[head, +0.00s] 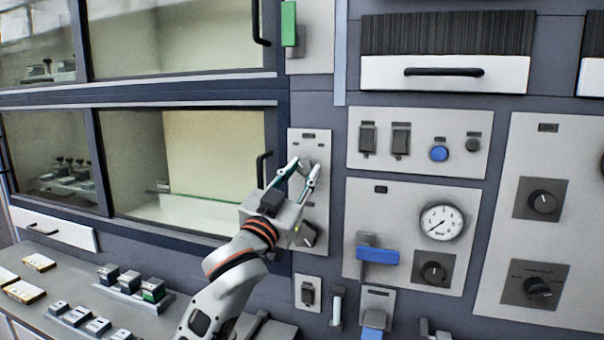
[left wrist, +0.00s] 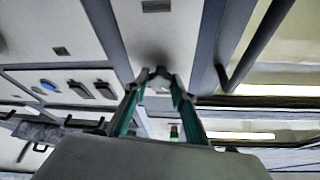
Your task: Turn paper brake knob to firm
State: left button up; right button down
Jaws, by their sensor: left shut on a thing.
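A narrow grey panel (head: 320,150) stands upright right of the lower glass window. It carries an upper knob (head: 306,165), mostly hidden by my fingers, and a dark lower knob (head: 307,235). My left gripper (head: 305,170) reaches up to the panel from below and is shut on the upper knob. In the left wrist view both teal-sided fingers of the left gripper (left wrist: 158,76) converge at the panel face. The knob itself is hard to make out there. The panel labels are too small to read, so I cannot tell the pointer setting. My right gripper is out of view.
A dark window handle (head: 263,169) is close left of the gripper. To the right are a panel with switches and a blue button (head: 439,153), a gauge (head: 441,221), a blue lever (head: 377,255) and black dials (head: 543,202). A shelf (head: 75,290) with small blocks lies lower left.

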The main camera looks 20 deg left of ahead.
pick_arm(q)
jog(key=m+h, duration=0.1)
jog(key=m, duration=0.2)
jog(key=m+g+h, duration=0.1)
jog(key=m, duration=0.2)
jog(key=shift+a+r+h, duration=0.1)
jog(key=shift+a+h, duration=0.1)
jog(key=shift+h, duration=0.2)
jog(key=m+g, duration=0.1)
jog(key=m, duration=0.2)
jog(key=m+g+h, duration=0.1)
jog(key=m, duration=0.1)
jog(key=shift+a+r+m, duration=0.1)
jog(key=shift+a+m, duration=0.05)
jog(key=shift+m, duration=0.25)
jog(key=m+g, duration=0.1)
jog(key=m, duration=0.2)
jog(key=shift+r+m+g+h, duration=0.15)
jog(key=shift+m+g+h, duration=0.25)
jog(key=m+g, duration=0.1)
jog(key=m, duration=0.1)
jog(key=shift+r+m, duration=0.1)
jog(key=shift+m, duration=0.3)
jog(key=shift+m+g+y, duration=0.3)
jog(key=shift+m+y, duration=0.1)
jog(key=shift+m, duration=0.1)
jog(key=shift+o, duration=0.2)
jog(key=o, duration=1.1)
